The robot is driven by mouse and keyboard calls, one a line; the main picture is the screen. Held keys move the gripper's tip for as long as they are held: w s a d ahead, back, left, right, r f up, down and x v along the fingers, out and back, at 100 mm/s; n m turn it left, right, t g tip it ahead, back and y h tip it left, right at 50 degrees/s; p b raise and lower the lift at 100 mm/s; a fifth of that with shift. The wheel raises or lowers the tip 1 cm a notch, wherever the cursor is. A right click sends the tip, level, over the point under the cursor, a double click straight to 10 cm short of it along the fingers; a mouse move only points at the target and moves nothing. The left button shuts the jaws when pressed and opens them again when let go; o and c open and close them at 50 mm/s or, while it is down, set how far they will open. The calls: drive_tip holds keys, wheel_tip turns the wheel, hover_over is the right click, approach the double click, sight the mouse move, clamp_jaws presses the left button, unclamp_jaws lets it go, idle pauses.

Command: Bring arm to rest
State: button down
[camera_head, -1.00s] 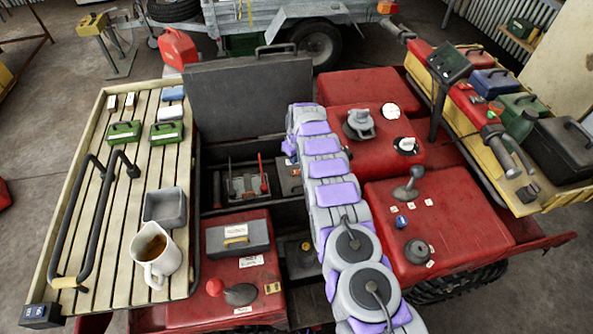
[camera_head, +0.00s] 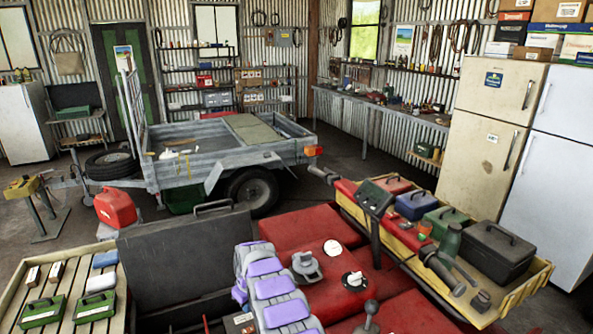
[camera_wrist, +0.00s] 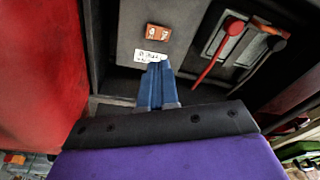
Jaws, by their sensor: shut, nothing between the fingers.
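My arm, grey with purple pads, rises from the bottom of the head view, left of the red machine body (camera_head: 310,240). Its gripper end is hidden in that view, down behind the arm. In the wrist view my gripper (camera_wrist: 156,68) shows as blue fingers, closed together and empty. The fingers point at a grey panel (camera_wrist: 180,30) with a small orange switch (camera_wrist: 157,33) and a white label (camera_wrist: 151,58) just ahead of the tips. I cannot tell whether the tips touch the panel.
A red surface (camera_wrist: 40,70) fills the left of the wrist view. The raised dark lid (camera_head: 190,258) stands left of my arm. A slatted rack (camera_head: 60,295) lies left, a yellow tray with boxes (camera_head: 520,292) right.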

drive_tip(key=s+d+r+m, duration=0.1)
drive_tip(key=s+d+r, duration=0.2)
drive_tip(key=d+r, duration=0.3)
drive_tip(key=s+d+r+m, duration=0.1)
drive_tip(key=s+d+r, duration=0.15)
drive_tip(key=r, duration=0.55)
drive_tip(key=s+d+r+m+g, duration=0.1)
drive_tip(key=s+d+r+m, duration=0.2)
drive_tip(key=s+d+r, duration=0.9)
drive_tip(key=s+d+m, duration=0.2)
drive_tip(key=s+d, duration=0.3)
drive_tip(key=s, duration=1.2)
drive_tip(key=s+d+r+m+g+h, duration=0.1)
drive_tip(key=s+d+m, duration=0.2)
drive_tip(key=s, duration=1.5)
drive_tip(key=d, duration=0.3)
drive_tip(key=shift+s+g, duration=0.3)
drive_tip(key=c, duration=1.8)
unclamp_jaws()
drive_tip(key=shift+r, duration=0.15)
